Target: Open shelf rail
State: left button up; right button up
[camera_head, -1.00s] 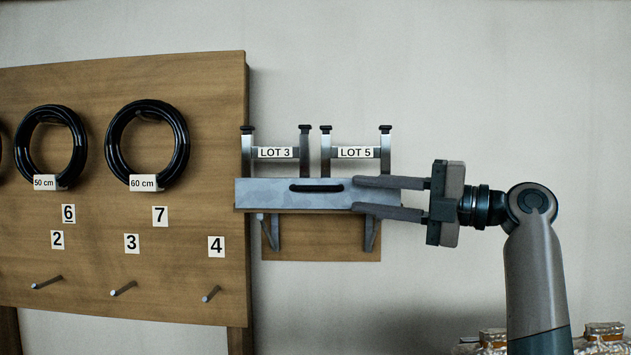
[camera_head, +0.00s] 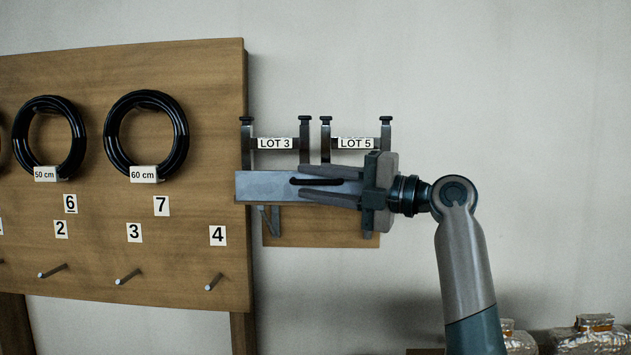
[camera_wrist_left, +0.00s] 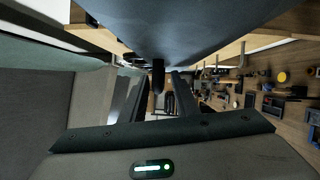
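The shelf rail is a grey metal front (camera_head: 262,187) below the LOT 3 and LOT 5 holders on the wall, with a black bar handle (camera_head: 302,182). My left gripper (camera_head: 299,180) comes in from the right, its fingers level, one above and one below the handle. The fingers are apart and cover part of the front's right half. In the left wrist view, the dark handle (camera_wrist_left: 158,76) shows between the two spread fingers (camera_wrist_left: 158,88), with a gap on each side. Whether a finger touches the front is unclear. My right gripper is not in view.
A wooden pegboard (camera_head: 110,250) with black coils (camera_head: 147,101), number labels and pegs stands just left of the shelf. Empty metal holders (camera_head: 355,143) sit above the front. Foil-wrapped items (camera_head: 590,335) are at lower right. The wall to the right is bare.

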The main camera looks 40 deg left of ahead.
pick_arm(q)
jog(key=shift+c, duration=0.7)
grip_shut()
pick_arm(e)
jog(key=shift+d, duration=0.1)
pick_arm(q)
jog(key=shift+f, duration=0.1)
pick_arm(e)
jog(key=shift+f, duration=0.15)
